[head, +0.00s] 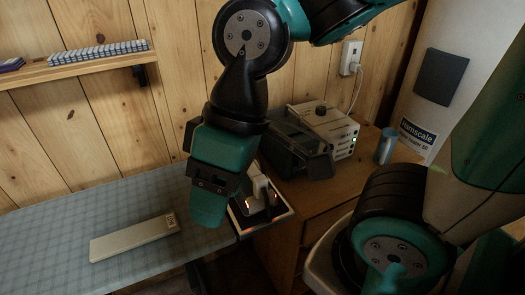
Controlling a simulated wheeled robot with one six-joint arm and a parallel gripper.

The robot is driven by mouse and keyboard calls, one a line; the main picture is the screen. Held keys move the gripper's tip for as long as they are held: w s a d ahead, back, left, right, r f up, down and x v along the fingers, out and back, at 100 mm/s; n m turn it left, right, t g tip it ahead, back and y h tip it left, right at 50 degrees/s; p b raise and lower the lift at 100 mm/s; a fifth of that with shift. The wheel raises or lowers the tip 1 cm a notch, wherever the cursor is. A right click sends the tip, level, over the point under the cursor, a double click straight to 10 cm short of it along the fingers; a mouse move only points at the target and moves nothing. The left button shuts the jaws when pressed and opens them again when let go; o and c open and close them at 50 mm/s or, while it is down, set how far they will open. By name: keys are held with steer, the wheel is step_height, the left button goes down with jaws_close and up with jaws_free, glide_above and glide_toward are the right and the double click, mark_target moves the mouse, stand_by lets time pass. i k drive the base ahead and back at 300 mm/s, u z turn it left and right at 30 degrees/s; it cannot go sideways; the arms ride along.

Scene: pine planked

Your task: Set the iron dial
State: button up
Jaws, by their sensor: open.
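The iron (260,190) stands at the right end of the ironing board, pale on top, with small orange glows low on both sides. It sits on a dark rest with a light rim (284,214). Its dial cannot be made out at this size. My gripper (209,200) hangs just left of the iron in the picture, pointing down over the board's end. It is open, and nothing shows in it. I cannot tell its exact distance from the iron; my wrist partly covers the view behind it.
The ironing board (60,215) carries a long beige object (134,238). On the wooden cabinet (350,172) stand a white-grey device (328,125), a dark green item (292,145) and a blue can (386,145). A wall shelf (75,68) is at upper left; a plugged-in cord (358,90) hangs behind.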

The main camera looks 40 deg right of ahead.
mark_target(320, 110)
steer(key=z, duration=1.35)
